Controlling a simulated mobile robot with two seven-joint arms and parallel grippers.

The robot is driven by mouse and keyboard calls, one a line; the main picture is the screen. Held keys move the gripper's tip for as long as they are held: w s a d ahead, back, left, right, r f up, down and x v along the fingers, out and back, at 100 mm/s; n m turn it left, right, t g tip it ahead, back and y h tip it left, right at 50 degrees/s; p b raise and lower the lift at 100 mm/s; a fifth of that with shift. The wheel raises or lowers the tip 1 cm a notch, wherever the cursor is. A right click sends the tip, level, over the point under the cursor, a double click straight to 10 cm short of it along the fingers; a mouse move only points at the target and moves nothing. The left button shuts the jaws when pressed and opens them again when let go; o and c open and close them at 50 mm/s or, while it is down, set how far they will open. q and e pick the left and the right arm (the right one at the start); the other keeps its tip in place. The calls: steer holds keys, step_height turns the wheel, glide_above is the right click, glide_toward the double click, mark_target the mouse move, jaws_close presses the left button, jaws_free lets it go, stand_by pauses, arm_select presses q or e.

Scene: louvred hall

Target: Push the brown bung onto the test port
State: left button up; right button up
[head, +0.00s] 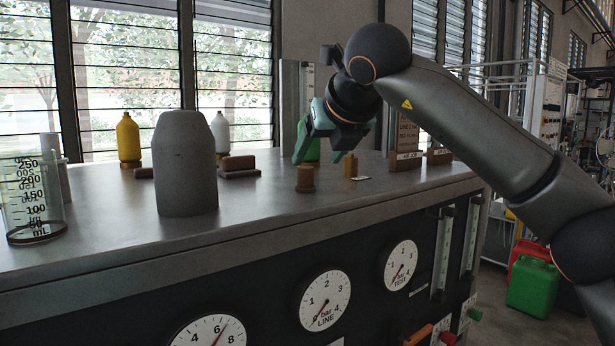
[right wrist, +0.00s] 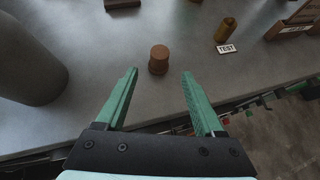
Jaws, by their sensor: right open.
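The brown bung (head: 305,179) stands upright on the grey bench top; it also shows in the right wrist view (right wrist: 158,60). The test port (head: 351,165) is a short brass fitting to its right, with a white TEST label in front. It shows in the right wrist view (right wrist: 228,30) too, with nothing on it. My right gripper (head: 318,159) is open and empty above the bench, close to the bung. In the right wrist view its fingertips (right wrist: 160,73) lie either side of the bung's line, the bung just beyond them. My left gripper is out of view.
A large grey cylinder (head: 185,165) stands left of the bung. A clear beaker (head: 33,200) is at the far left. Bottles (head: 129,140) and brown blocks (head: 238,168) stand behind. A wooden sign stand (head: 407,145) is beyond the port. The bench between bung and port is clear.

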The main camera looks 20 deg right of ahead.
mark_target(308, 171)
steer(key=shift+p+x, duration=0.7)
steer(key=shift+x, duration=3.2)
steer(key=shift+a, duration=0.1)
steer(key=shift+c, duration=0.2)
jaws_close()
